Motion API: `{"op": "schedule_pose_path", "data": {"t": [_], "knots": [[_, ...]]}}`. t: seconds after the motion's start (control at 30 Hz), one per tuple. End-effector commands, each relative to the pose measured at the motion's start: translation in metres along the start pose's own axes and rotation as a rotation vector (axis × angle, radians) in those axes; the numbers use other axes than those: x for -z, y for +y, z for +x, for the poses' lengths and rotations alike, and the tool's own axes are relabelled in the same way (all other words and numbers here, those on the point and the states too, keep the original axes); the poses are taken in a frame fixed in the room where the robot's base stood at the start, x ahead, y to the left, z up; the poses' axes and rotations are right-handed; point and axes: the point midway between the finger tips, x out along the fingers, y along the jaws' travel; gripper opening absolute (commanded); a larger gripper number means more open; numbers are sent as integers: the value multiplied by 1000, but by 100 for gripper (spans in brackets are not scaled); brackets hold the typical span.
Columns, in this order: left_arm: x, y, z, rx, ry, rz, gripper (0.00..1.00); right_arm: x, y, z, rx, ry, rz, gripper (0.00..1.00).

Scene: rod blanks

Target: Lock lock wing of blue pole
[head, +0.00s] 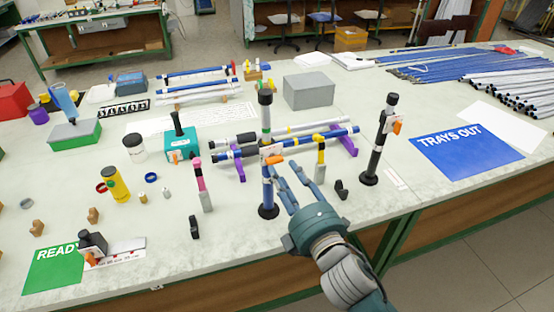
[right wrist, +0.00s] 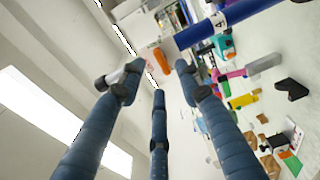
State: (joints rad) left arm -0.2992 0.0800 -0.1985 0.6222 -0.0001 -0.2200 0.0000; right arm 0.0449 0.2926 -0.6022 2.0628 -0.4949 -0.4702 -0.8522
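The blue pole (head: 267,188) stands upright on a round black foot, with a black top and a green band. A white collar with an orange lock wing (head: 275,159) sits partway up it. My right gripper (head: 283,169) is just right of the pole, its fingers spread and empty below the wing. In the right wrist view the pole (right wrist: 228,24) runs in from the top, and the orange wing (right wrist: 162,61) shows beyond the fingertips (right wrist: 150,85), apart from them. My left gripper is not in view.
A black pole (head: 378,145) with its own orange wing stands to the right. Behind, blue and white rods lie on purple holders (head: 349,146). A pink-topped piece (head: 201,183) and a yellow-topped piece (head: 320,160) stand nearby. The table front right is clear.

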Motion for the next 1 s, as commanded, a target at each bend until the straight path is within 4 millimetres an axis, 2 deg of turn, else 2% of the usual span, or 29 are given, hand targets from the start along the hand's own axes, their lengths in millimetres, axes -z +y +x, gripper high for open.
{"op": "schedule_pose_path", "data": {"t": [0.1,0.3,0.67,0.7,0.87,1.0], "knots": [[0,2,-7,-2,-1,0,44,0,3,23,-1,0,2,34],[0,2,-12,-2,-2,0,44,0,1,47,0,1,2,34],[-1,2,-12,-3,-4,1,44,0,0,54,0,1,2,34],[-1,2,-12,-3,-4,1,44,0,0,54,0,1,2,32],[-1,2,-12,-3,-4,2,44,0,0,54,0,1,2,0],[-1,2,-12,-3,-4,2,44,0,-1,53,1,1,2,0]]}}
